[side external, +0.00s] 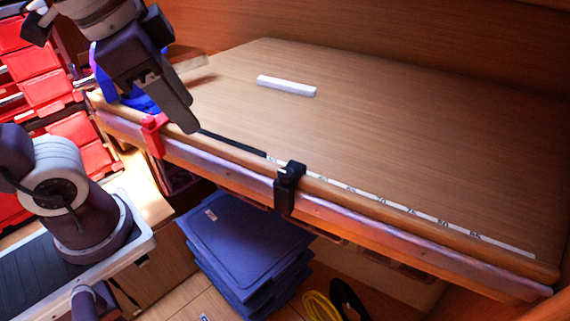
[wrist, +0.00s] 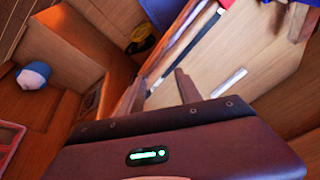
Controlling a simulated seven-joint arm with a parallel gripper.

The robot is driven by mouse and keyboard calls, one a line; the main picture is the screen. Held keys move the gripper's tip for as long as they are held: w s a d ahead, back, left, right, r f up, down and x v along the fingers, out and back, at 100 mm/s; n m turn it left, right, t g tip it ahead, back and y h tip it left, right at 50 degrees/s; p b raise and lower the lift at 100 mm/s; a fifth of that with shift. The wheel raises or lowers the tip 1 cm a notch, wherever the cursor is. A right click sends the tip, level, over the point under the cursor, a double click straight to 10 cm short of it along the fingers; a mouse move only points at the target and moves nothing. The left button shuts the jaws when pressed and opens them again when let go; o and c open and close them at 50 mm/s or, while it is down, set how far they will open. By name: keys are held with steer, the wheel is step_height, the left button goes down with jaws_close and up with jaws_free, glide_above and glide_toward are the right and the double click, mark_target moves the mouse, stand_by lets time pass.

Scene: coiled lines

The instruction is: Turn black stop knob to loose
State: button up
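The black stop (side external: 288,188) sits clamped on the front edge of the wooden table, at the number strip. Its knob is too small and dark to make out apart from the stop's body. A red stop (side external: 153,134) sits on the same edge farther left. My gripper (side external: 190,128) hangs over the edge just right of the red stop, well left of the black stop and apart from it. In the wrist view my gripper's two fingers (wrist: 158,82) stand apart with nothing seen between them. I cannot clearly pick out the black stop in the wrist view.
A white bar (side external: 286,86) lies on the tabletop (side external: 400,130), otherwise mostly clear. Stacked blue crates (side external: 243,240) stand below the edge. Yellow and black coils (side external: 322,305) lie on the floor. Red bins (side external: 42,80) and a blue object (side external: 125,95) are at left.

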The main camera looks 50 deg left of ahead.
steer(key=w+d+m+g, duration=0.2)
steer(key=w+d+m, duration=0.4)
steer(key=d+m, duration=0.15)
steer(key=m+g, duration=0.2)
steer(key=m, duration=0.3)
glide_above(285, 172)
steer(key=shift+s+a+f+n, duration=0.1)
steer(key=shift+a+f+n, duration=0.2)
steer(key=shift+f, duration=0.3)
steer(key=f, duration=0.6)
steer(key=shift+d+f, duration=0.25)
steer(key=shift+d, duration=0.05)
steer(key=shift+f, duration=0.45)
jaws_close()
